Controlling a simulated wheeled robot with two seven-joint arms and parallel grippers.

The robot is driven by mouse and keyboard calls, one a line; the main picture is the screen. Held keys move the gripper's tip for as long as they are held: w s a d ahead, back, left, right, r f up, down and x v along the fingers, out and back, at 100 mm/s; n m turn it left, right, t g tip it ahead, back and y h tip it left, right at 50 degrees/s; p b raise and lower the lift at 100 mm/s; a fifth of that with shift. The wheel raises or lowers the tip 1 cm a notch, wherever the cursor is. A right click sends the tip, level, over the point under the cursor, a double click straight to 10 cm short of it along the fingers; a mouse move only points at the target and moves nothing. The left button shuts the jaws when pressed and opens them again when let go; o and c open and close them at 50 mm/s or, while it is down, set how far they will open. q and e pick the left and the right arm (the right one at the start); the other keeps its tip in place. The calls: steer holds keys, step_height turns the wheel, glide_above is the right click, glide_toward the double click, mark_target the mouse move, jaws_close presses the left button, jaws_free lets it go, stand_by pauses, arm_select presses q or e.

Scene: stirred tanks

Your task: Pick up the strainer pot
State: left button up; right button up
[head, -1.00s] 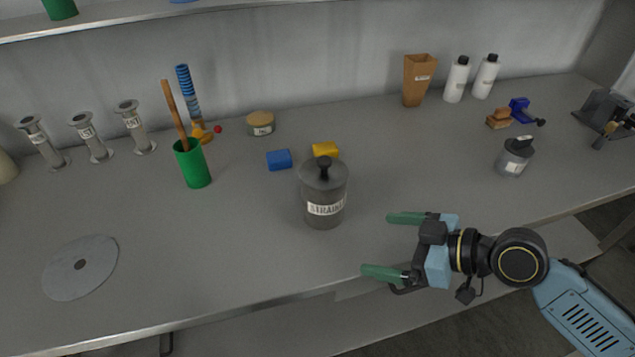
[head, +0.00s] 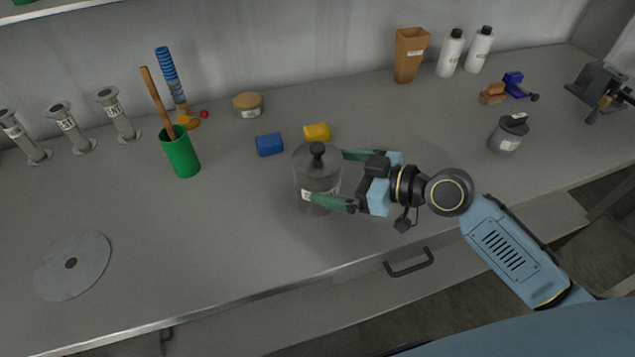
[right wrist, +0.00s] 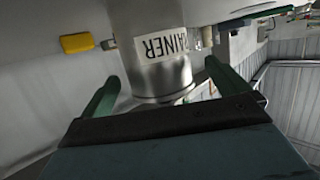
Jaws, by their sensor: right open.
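The strainer pot (head: 314,172) is a dark grey lidded cylinder with a black knob and a white label. It stands upright on the grey bench, in the middle of the head view. My right gripper (head: 337,178) is open, with one green finger on the pot's near side and one on its far side. In the right wrist view the pot (right wrist: 150,55) shows its label upside down between the two open fingers (right wrist: 160,85). I cannot tell whether the fingers touch it. My left gripper is not in view.
A blue block (head: 270,144) and a yellow block (head: 316,132) lie just behind the pot. A green cup (head: 181,155) with a wooden stick stands to the left. A smaller dark pot (head: 507,136) stands at the right. The bench in front of the strainer pot is clear.

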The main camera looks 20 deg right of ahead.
mark_target(318, 169)
steer(key=x, duration=0.5)
steer(key=shift+w+d+r, duration=0.15)
steer(key=shift+r, duration=0.15)
steer(key=c, duration=1)
